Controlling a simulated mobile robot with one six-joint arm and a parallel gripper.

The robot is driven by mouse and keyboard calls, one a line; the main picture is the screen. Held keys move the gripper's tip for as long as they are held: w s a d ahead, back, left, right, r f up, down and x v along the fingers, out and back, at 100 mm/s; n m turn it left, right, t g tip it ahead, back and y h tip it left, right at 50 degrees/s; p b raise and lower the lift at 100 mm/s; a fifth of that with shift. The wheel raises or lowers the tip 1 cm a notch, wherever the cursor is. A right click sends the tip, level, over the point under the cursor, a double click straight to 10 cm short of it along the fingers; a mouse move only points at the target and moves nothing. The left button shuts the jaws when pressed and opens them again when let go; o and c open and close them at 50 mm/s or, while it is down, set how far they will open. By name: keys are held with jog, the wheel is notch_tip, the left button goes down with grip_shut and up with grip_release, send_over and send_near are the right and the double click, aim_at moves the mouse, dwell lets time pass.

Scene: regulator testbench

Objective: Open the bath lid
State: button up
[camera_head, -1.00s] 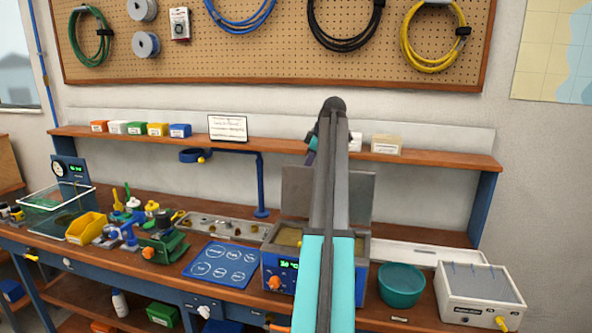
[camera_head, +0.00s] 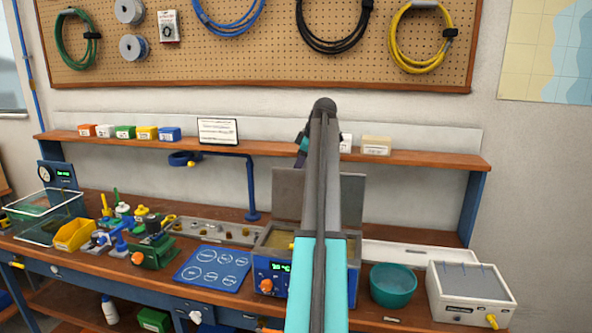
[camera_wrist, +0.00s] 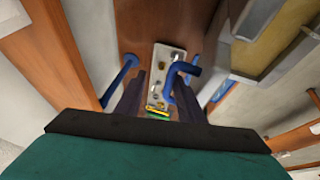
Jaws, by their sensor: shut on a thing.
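The bath (camera_head: 272,279) is a blue box with a green display and an orange knob, on the bench right of centre. Its grey lid (camera_head: 287,188) stands raised, nearly upright, along the back of the bath. The tan inside of the bath shows. My arm hides the middle of the lid and part of the bath.
A blue stand (camera_head: 250,190) and a metal parts tray (camera_head: 215,230) are left of the lid. A shelf (camera_head: 260,147) with small boxes runs behind my gripper. A teal bowl (camera_head: 393,287) and a white box (camera_head: 470,295) stand to the right.

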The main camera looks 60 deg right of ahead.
jog(key=shift+s+d+f, duration=0.4)
jog(key=shift+d+f, duration=0.3)
jog(key=shift+f, duration=0.1)
jog(key=w+a+v, duration=0.1)
jog(key=v, duration=1.4)
jog(key=shift+r, duration=0.25)
jog(key=shift+w+a+r, duration=0.1)
jog(key=shift+w, duration=0.05)
